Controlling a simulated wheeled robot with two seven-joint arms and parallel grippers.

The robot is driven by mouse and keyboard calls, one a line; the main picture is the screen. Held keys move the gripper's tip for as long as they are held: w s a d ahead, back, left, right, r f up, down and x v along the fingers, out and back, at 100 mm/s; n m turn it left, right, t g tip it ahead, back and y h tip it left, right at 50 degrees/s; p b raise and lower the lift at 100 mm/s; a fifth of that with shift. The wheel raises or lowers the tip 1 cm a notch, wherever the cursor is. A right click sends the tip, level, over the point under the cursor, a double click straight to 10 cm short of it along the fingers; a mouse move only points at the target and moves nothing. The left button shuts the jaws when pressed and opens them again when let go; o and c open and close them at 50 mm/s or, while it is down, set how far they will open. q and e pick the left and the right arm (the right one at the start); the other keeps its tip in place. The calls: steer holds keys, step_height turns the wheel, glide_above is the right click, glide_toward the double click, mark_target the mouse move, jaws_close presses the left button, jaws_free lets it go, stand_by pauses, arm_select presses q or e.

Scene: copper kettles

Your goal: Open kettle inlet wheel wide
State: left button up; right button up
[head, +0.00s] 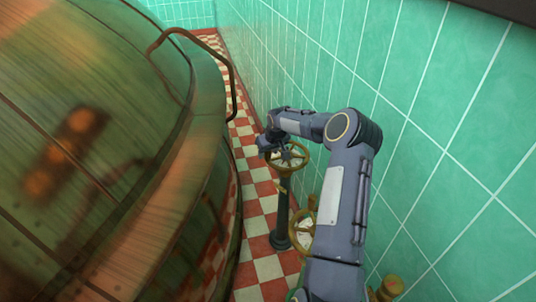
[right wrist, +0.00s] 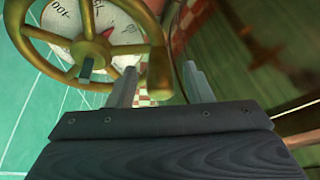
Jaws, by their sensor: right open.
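A brass hand wheel (head: 287,155) with spokes sits atop a dark post beside the copper kettle (head: 95,150). My right gripper (head: 268,142) is at the wheel's far left rim. In the right wrist view the wheel (right wrist: 70,62) fills the upper left, with a pale lettered dial (right wrist: 62,18) behind it. A brass knob (right wrist: 158,75) at the wheel's rim shows between the fingers of my open right gripper (right wrist: 160,68); whether they touch it I cannot tell. No label naming the inlet is readable. My left gripper is not in view.
A second brass wheel (head: 301,222) stands lower and nearer, beside my right arm. Another brass fitting (head: 389,288) is at the bottom. The green tiled wall (head: 440,120) is close on the right. A narrow checkered floor strip (head: 257,205) runs between kettle and wall.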

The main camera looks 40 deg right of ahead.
steer(key=shift+w+f, duration=0.25)
steer(key=shift+f, duration=0.4)
jaws_close()
